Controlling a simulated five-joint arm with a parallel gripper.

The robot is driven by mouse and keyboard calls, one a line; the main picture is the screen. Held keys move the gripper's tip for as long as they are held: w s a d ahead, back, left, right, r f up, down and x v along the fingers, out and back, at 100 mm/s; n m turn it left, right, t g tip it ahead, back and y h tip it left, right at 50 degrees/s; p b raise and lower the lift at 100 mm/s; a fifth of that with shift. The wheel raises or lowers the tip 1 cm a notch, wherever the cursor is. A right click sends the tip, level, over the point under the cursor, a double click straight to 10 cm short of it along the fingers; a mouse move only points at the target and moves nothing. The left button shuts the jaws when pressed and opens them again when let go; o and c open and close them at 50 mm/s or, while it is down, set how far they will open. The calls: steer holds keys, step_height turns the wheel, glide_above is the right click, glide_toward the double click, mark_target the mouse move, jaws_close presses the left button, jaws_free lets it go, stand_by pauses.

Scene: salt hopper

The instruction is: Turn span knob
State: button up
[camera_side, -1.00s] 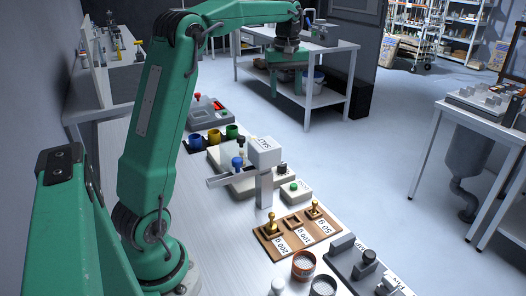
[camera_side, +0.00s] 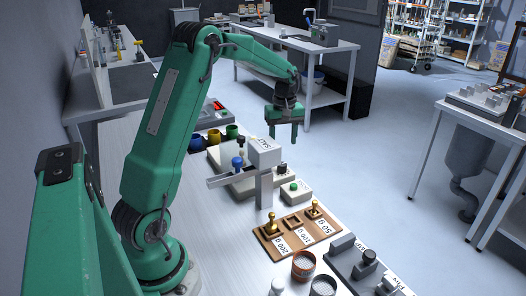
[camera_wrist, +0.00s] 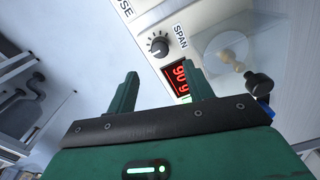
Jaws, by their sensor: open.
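The span knob (camera_wrist: 158,45) is a small dark dial with tick marks around it, beside the label SPAN (camera_wrist: 180,36) on a pale panel in the wrist view. A red lit display (camera_wrist: 177,78) sits just below it there. In the side view a black knob (camera_side: 282,168) on the pale scale housing looks like the same one. My gripper (camera_side: 281,138) is above and behind it, fingers pointing down, empty and apart from the panel. In the wrist view my open fingers (camera_wrist: 159,76) show below the knob, one to each side.
A blue knob (camera_side: 237,162) and a box with a green button (camera_side: 294,187) are near. A wooden weight tray (camera_side: 300,231) lies in front. Free floor lies to the right.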

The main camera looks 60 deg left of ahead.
mark_target(282, 167)
steer(key=shift+f, duration=0.9)
steer(key=shift+f, duration=0.15)
steer(key=shift+f, duration=3.7)
steer(key=c, duration=1)
